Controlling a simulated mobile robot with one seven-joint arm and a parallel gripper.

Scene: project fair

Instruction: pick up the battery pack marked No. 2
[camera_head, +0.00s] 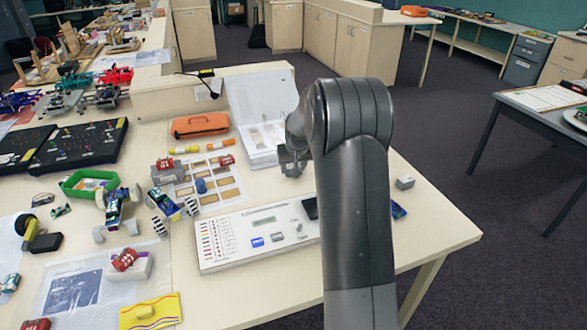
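I cannot pick out with certainty a battery pack marked No. 2; the markings are too small to read. Small red-labelled items that might be packs lie on the table: a red-and-grey block (167,171), a small red piece (226,160), and a red piece (124,259) on a white block. My gripper (292,168) is low over the table, beside the open white box (262,104), right of the red items. It is small and partly hidden by my arm, so its opening does not show.
A white panel (225,256) with buttons and a display lies in front of my gripper. An orange case (200,124) and a small grey block (405,183) are near. Model cars and black boards crowd the left. The table's right corner is mostly clear.

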